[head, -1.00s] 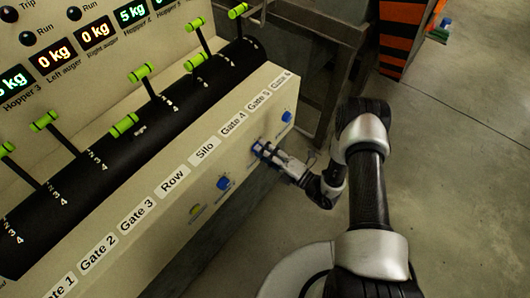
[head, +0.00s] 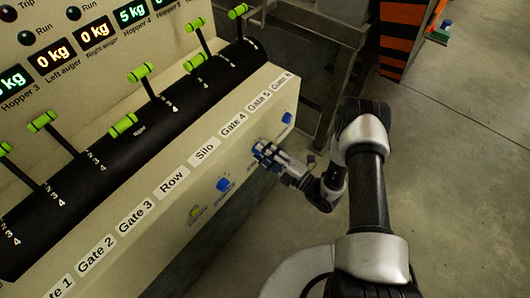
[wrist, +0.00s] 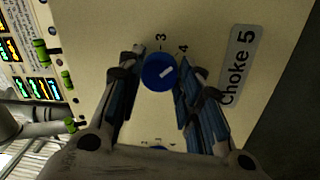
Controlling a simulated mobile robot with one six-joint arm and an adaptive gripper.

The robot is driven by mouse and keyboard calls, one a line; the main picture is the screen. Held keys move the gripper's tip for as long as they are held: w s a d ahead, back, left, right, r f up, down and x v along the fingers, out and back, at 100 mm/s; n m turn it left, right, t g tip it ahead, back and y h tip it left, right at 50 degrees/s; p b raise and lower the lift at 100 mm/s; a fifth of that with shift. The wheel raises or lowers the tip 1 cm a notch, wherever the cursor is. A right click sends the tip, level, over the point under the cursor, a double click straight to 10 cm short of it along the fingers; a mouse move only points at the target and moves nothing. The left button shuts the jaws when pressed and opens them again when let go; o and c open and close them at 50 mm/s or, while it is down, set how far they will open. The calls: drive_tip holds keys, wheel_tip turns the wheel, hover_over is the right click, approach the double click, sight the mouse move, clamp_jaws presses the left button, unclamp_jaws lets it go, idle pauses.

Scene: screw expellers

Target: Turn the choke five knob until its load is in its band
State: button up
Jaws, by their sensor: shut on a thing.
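The blue choke five knob (wrist: 160,72) sits between my gripper's fingers in the wrist view. Its white pointer mark slants up and right, roughly between the printed 3 and 4. The label "Choke 5" (wrist: 236,65) is right of it. My gripper (wrist: 158,80) is shut on the knob, with one finger on each side. In the head view my gripper (head: 262,152) is at the panel's lower face under the Gate 5 label, and its fingers hide most of the knob. I cannot tell which display gives this knob's load.
Another blue knob (head: 223,185) is left of my gripper, and one more (head: 287,118) is to its right. A yellow-green knob (head: 195,211) is further left. Green-tipped levers (head: 140,72) stand above on the black drum. The floor (head: 450,160) at right is open.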

drive_tip(key=o, duration=1.1)
drive_tip(key=shift+c, duration=0.2)
drive_tip(key=v, duration=1.2)
